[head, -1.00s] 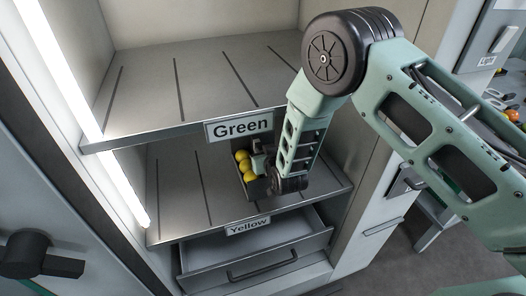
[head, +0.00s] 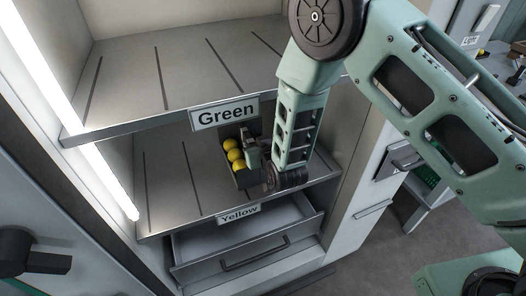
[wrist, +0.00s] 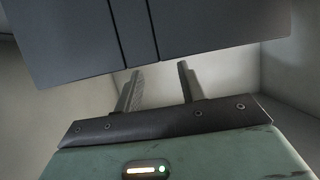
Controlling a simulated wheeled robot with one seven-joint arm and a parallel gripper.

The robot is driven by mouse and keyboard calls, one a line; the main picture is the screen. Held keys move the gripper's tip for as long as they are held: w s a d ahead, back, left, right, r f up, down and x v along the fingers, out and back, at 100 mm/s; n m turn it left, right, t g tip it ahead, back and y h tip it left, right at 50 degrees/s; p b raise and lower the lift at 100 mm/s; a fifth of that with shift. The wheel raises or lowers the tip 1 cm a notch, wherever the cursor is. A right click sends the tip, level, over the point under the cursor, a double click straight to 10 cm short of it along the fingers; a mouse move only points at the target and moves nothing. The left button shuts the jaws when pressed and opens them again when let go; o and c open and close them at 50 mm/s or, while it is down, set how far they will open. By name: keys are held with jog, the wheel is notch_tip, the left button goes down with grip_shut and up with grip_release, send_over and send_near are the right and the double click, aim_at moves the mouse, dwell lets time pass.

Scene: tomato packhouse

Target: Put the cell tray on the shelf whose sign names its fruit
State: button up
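The cell tray (head: 245,180) is a dark tray holding several yellow round fruits (head: 234,155). It is in the lower bay, over the shelf whose sign reads Yellow (head: 239,213); it looks level, but its contact with the shelf is hard to see. My gripper (head: 252,152) is at the tray's right side in the head view. In the wrist view its two fingers (wrist: 160,72) stand apart, with only pale background between them. A dark grey panel with two dark lines lies just beyond the fingertips there; I cannot tell whether it is tray or shelf.
The upper shelf (head: 150,85), with the Green sign (head: 224,113) on its front edge, is empty where visible and overhangs the lower bay. The lower shelf (head: 170,190) is bare left of the tray. An open drawer (head: 250,240) juts out below.

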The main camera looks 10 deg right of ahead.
jog(key=s+d+r+n+g, duration=0.15)
jog(key=s+r+g, duration=0.45)
jog(key=s, duration=0.7)
jog(key=s+d+r+n+g, duration=0.15)
jog(key=s+r+g, duration=0.25)
jog(key=s+r, duration=0.65)
jog(key=s+d+r+g+h, duration=0.1)
jog(key=s+d, duration=0.2)
jog(key=s, duration=0.3)
jog(key=s+d+r+n+g+h, duration=0.1)
jog(key=s+d+g+h, duration=0.1)
jog(key=s, duration=0.4)
jog(key=shift+d+b, duration=0.35)
jog(key=shift+d, duration=0.4)
